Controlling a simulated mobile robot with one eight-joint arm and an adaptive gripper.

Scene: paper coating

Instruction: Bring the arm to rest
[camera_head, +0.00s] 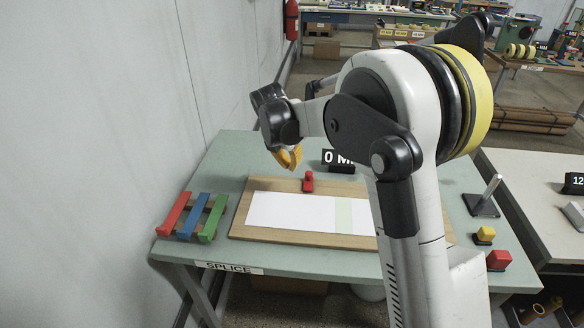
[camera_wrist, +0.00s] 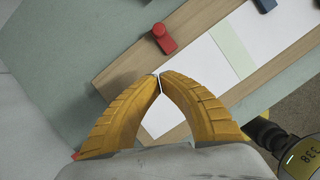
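My gripper (camera_head: 290,158) hangs over the back left of the green table (camera_head: 320,262), above the wooden board. In the wrist view its yellow fingers (camera_wrist: 160,78) meet at the tips with nothing seen between them. My arm is folded and raised in the head view, and hides the right part of the board. The wooden board (camera_head: 239,226) bears a white paper sheet (camera_head: 290,212) with a pale green strip (camera_head: 343,214). A red block with a knob (camera_head: 308,182) sits at the board's back edge; it also shows in the wrist view (camera_wrist: 163,38).
A rack with red, blue and green bars (camera_head: 190,217) stands at the table's left. A metal post on a dark base (camera_head: 482,204), a yellow block (camera_head: 484,235) and a red block (camera_head: 499,260) stand at the right. A "0 M" sign (camera_head: 338,160) is behind. A wall (camera_head: 120,120) runs along the left.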

